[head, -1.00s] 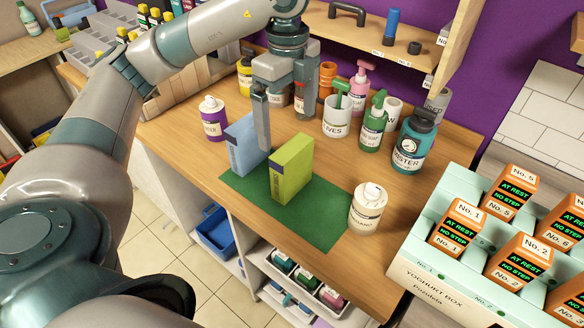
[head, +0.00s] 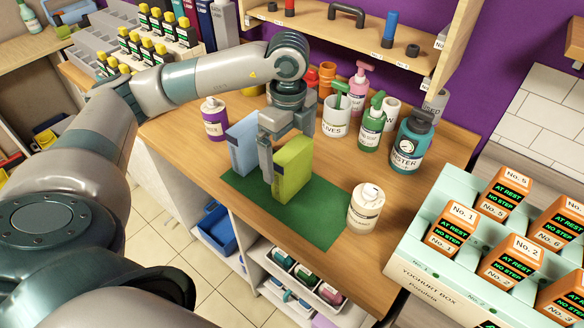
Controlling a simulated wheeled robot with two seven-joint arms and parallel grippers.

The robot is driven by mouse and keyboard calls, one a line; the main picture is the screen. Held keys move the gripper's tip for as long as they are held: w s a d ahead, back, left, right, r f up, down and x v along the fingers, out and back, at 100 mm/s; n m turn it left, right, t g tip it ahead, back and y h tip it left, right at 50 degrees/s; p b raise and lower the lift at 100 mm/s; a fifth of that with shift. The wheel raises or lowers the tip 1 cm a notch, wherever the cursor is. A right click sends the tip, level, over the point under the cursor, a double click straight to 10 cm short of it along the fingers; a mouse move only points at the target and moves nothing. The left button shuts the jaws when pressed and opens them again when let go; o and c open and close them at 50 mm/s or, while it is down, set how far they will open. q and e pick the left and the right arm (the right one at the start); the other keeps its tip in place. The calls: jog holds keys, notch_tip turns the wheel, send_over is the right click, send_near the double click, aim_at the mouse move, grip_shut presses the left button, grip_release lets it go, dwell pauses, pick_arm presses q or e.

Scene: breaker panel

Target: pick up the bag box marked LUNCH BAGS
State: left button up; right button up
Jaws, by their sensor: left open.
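A light-green box (head: 294,172) stands upright on the dark green mat (head: 315,221). A light-blue box (head: 243,147) stands upright to its left, at the mat's back-left edge. No LUNCH BAGS lettering is readable on either box from here. My left gripper (head: 279,150) is open and low over the green box. One finger reaches down between the two boxes, along the green box's left side. The other finger is mostly hidden behind the green box, and I cannot tell whether either touches it. My right gripper is not in view.
A purple-labelled bottle (head: 214,119) is left of the boxes. Pump bottles and a white pot (head: 337,117) stand behind. A mint yoghurt box (head: 420,258) with orange cartons is at the right.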

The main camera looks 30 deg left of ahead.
pick_arm(q)
jog(key=shift+d+f+p, duration=0.1)
jog(key=shift+f+p, duration=0.3)
jog(key=shift+p, duration=0.1)
jog(key=f, duration=0.1)
jog(key=f+p, duration=0.1)
jog(key=f, duration=0.1)
jog(key=shift+w+d, duration=0.15)
jog(key=shift+w, duration=0.05)
jog(key=shift+f+p, duration=0.35)
jog(key=shift+f, duration=0.35)
jog(key=c, duration=1)
